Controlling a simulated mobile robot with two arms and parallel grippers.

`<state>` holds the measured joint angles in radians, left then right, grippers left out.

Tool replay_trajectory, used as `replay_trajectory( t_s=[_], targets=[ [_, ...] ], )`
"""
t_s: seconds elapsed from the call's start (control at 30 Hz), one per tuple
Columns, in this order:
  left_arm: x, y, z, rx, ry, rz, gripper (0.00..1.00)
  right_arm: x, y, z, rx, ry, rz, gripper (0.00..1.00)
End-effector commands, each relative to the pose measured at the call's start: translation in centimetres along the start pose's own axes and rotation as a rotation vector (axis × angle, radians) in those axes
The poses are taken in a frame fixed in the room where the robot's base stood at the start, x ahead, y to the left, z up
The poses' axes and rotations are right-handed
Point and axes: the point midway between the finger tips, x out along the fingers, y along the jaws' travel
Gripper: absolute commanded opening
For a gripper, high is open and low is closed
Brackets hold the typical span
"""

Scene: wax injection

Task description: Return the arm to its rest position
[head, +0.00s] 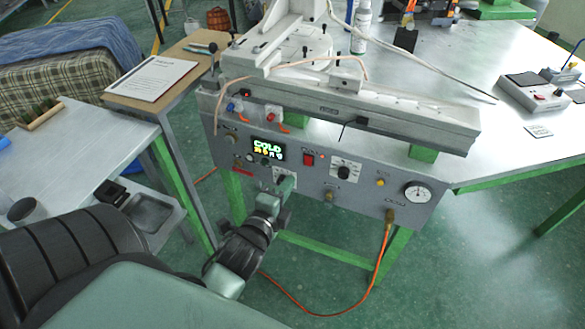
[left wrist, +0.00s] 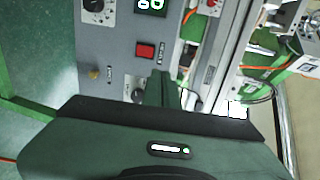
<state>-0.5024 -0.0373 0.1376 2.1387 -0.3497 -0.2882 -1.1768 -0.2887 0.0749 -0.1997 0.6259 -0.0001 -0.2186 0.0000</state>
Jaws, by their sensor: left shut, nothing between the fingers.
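My left arm comes in from the lower left of the head view, and its dark green left gripper (head: 286,185) is in front of the grey control panel (head: 360,199) of the wax injection machine. The gripper's fingers are shut with nothing between them. They partly cover a dial with a white scale below the lit display (head: 268,148). The left wrist view shows the closed fingers (left wrist: 158,88) against the panel, beside the red switch (left wrist: 145,50). I cannot tell whether the fingertips touch the panel. My right gripper is in neither view.
A pressure gauge (head: 418,191) and an orange hose (head: 381,262) are at the panel's right. A side table (head: 85,150) stands at left, with a clipboard stand (head: 152,78) behind it. Green table legs stand close to the arm. Open green floor lies at lower right.

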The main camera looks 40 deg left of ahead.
Motion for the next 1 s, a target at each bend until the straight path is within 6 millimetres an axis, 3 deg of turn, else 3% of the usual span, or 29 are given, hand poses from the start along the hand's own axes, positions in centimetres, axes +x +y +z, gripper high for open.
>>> replay_trajectory(
  t_s=[0.3, 0.73, 0.87, 0.97, 1.0],
  targets=[
    [-0.7, -0.2, 0.0, 0.0, 0.0, -0.001, 0.0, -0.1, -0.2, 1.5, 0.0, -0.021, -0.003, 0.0],
    [-0.6, 0.3, -0.1, -0.008, 0.002, 0.008, 0.0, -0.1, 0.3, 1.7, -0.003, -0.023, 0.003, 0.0],
    [0.1, 4.3, -1.0, -0.078, 0.02, 0.082, 0.0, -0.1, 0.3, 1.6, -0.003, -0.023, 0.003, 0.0],
    [0.5, 10.4, -2.3, -0.189, 0.037, 0.196, 0.0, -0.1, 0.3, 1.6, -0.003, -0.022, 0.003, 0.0],
    [0.5, 13.4, -3.0, -0.243, 0.04, 0.253, 0.0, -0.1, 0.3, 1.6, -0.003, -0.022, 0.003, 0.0]
  ],
)
